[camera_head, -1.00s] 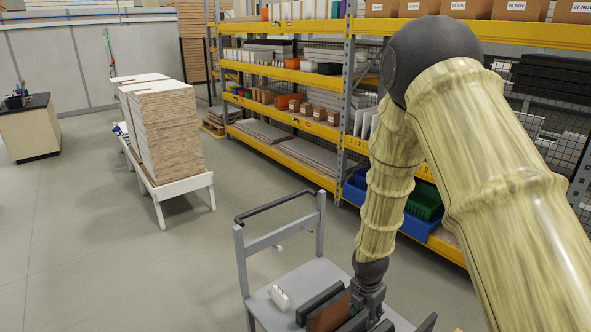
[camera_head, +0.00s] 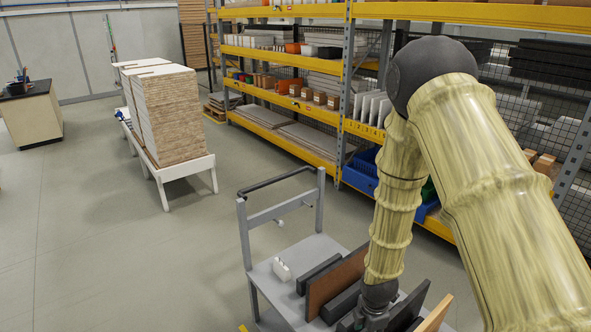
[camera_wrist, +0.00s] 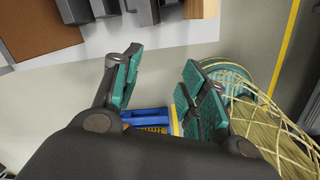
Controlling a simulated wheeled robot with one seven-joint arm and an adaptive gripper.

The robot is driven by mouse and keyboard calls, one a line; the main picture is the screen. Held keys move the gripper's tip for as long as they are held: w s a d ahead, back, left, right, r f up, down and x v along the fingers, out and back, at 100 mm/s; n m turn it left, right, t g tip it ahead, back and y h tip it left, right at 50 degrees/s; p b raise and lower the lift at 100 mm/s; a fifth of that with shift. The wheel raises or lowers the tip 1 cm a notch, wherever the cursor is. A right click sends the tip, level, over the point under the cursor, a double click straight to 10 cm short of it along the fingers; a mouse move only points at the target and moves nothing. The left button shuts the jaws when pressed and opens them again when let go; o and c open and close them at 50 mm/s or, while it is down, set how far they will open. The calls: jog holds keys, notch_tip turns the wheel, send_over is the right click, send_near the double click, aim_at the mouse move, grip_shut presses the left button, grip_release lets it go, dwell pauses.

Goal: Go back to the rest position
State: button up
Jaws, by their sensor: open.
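My gripper (camera_wrist: 163,88) is open in the wrist view, with teal pads on its fingers and nothing held between them. In the head view my gripper (camera_head: 374,318) hangs low over the near side of the grey cart (camera_head: 262,272), its fingertips hidden or cut off by the frame's bottom edge. A brown panel (camera_head: 333,281) stands upright among dark blocks on the cart, left of the gripper. In the wrist view the brown panel (camera_wrist: 38,28) is at the upper left, apart from the fingers.
A small white object (camera_head: 283,270) sits on the cart's left part. A white trolley (camera_head: 186,164) carries stacked boards (camera_head: 172,113). Yellow shelving (camera_head: 285,91) stands behind. Blue and yellow objects (camera_wrist: 150,120) show below the fingers. The floor left of the cart is clear.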

jog(key=s+d+f+m+b, duration=0.1)
jog(key=s+f+m+b, duration=0.3)
jog(key=s+f+m, duration=0.6)
jog(key=s+d+f+m+g+b, duration=0.1)
jog(key=s+f+m+b, duration=0.3)
jog(key=s+f+m, duration=0.6)
jog(key=shift+s+d+f+m+b, duration=0.25)
jog(key=shift+s+f+m+b, duration=0.2)
jog(key=shift+s, duration=4.4)
jog(key=shift+r, duration=0.1)
